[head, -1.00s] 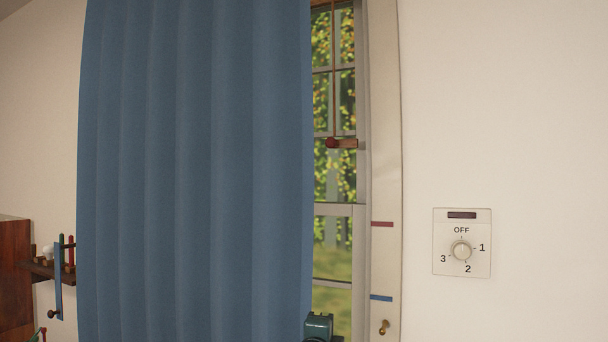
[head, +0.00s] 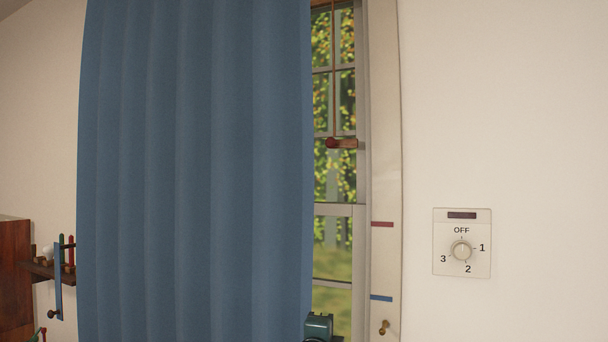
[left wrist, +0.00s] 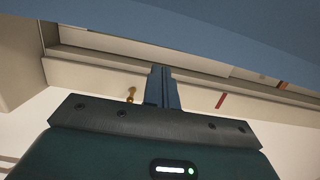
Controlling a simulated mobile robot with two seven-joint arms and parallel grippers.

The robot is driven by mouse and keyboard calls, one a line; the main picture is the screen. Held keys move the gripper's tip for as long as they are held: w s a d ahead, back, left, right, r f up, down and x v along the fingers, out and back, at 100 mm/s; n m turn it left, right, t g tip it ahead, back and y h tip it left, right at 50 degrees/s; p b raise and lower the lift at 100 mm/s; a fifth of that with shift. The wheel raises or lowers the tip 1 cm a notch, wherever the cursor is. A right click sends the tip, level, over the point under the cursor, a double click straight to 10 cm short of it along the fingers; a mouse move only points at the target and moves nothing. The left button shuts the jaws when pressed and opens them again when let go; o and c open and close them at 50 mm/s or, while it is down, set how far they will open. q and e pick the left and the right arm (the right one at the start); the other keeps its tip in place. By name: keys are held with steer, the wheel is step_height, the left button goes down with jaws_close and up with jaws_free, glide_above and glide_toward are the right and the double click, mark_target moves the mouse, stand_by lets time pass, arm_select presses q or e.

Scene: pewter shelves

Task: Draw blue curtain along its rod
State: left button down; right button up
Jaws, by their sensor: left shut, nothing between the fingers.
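The blue curtain (head: 195,170) hangs in vertical folds over the left and middle of the window, and its right edge leaves a strip of glass bare. In the left wrist view the blue curtain (left wrist: 220,28) crosses the top of the picture. My left gripper (left wrist: 160,70) is shut and empty, its fingers together and pointing toward the window side. Whether the fingertips touch the cloth cannot be told. A dark teal part of my arm shows at the bottom of the head view, by the curtain's right edge. The rod is out of view. My right gripper is not in view.
A cord with a red-ended wooden handle (head: 340,143) hangs before the bare glass. The window frame carries a red mark (head: 382,224), a blue mark (head: 381,298) and a brass knob (head: 384,326). A dial plate (head: 462,243) is on the right wall. A small shelf (head: 50,270) stands left.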

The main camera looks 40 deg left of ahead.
mark_target(206, 299)
arm_select(q)
steer(key=s+a, duration=0.1)
steer(key=a, duration=0.4)
steer(key=s+a+p, duration=0.1)
steer(key=a, duration=0.4)
steer(key=s+a+p, duration=0.1)
steer(key=a, duration=0.4)
steer(key=shift+s, duration=0.25)
steer(key=shift+s+a, duration=0.1)
steer(key=shift+a, duration=0.25)
steer(key=s+a, duration=0.1)
steer(key=a, duration=0.4)
steer(key=s+a+p, duration=0.1)
steer(key=a, duration=0.4)
steer(key=s+a, duration=0.1)
steer(key=a, duration=0.4)
steer(key=shift+s+a+p, duration=0.25)
steer(key=shift+s+p, duration=0.05)
steer(key=shift+s, duration=0.1)
steer(key=shift+a+r, duration=0.1)
